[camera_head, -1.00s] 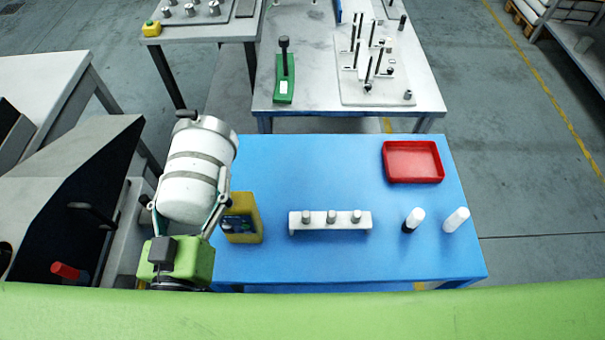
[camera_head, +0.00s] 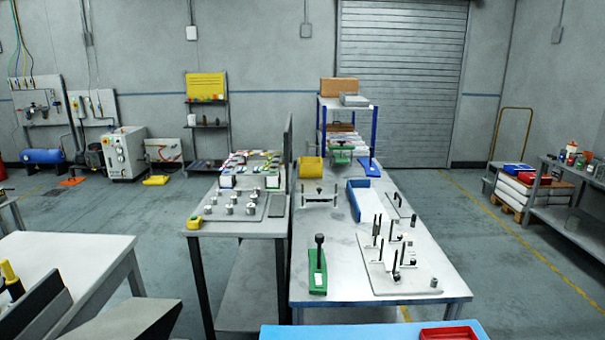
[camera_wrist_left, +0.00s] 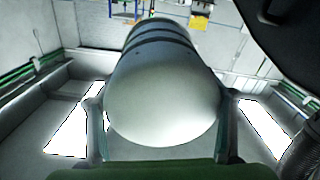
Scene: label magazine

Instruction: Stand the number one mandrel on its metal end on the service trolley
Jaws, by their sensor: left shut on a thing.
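In the left wrist view my left gripper (camera_wrist_left: 161,122) has its two fingers on either side of a thick pale cylinder, the mandrel (camera_wrist_left: 165,100), and is shut on it. Its smooth, rounded pale end faces the camera, and dark bands run around it farther along. No number shows on it, and its far end cannot be made out clearly. The head view shows neither the gripper nor the mandrel. A strip of a blue tabletop (camera_head: 375,331), perhaps the service trolley, shows at the bottom of the head view. My right gripper is in neither view.
A red tray (camera_head: 448,333) sits on the blue top. Beyond it is a grey workbench with a green fixture (camera_head: 317,270) and a pale plate (camera_head: 415,265) carrying upright posts. A bench of metal parts (camera_head: 238,230) stands left of it. Open floor lies to the right.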

